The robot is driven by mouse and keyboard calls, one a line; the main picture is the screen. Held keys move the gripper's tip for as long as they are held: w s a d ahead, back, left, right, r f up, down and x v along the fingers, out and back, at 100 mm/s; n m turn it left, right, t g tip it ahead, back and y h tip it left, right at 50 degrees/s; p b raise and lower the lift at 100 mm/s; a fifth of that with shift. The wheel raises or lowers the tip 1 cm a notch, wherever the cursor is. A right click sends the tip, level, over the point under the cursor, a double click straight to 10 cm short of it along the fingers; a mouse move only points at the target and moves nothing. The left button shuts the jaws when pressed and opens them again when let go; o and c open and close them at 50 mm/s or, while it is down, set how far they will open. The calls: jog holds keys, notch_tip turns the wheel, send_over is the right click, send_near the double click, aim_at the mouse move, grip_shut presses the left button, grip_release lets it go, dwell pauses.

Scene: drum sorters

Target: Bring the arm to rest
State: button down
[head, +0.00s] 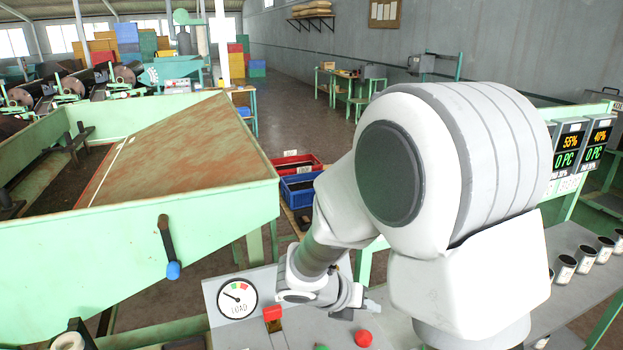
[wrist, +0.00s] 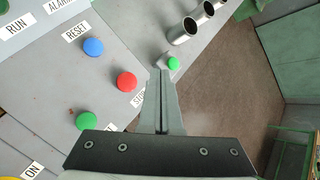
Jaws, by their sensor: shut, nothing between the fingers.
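My gripper (wrist: 163,80) is shut and empty in the wrist view, its two fingers together and pointing away from the camera. The fingertips show close beside a small green knob (wrist: 174,64) at the edge of a grey control panel (wrist: 60,75); I cannot tell whether they touch. In the head view my arm bends down in front of me, and my gripper (head: 366,306) hangs low over the panel (head: 225,288), partly hidden by the arm.
The panel bears a red button (wrist: 127,81), a blue button (wrist: 93,47) and a load dial (head: 237,298). A green sorter tray (head: 150,240) fills the left. Metal cups (head: 564,269) stand at right. Red (head: 297,161) and blue (head: 298,190) bins sit behind.

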jog(key=s+r+m+y, duration=0.4)
jog(key=s+r+m, duration=0.3)
jog(key=m, duration=0.8)
jog(key=s+r+m+t+y+b, duration=0.1)
jog(key=s+r+m+y, duration=0.3)
jog(key=s+r+m, duration=0.4)
jog(key=s+m, duration=0.4)
jog(key=m, duration=0.4)
jog(key=shift+r, duration=0.15)
jog(key=shift+d, duration=0.1)
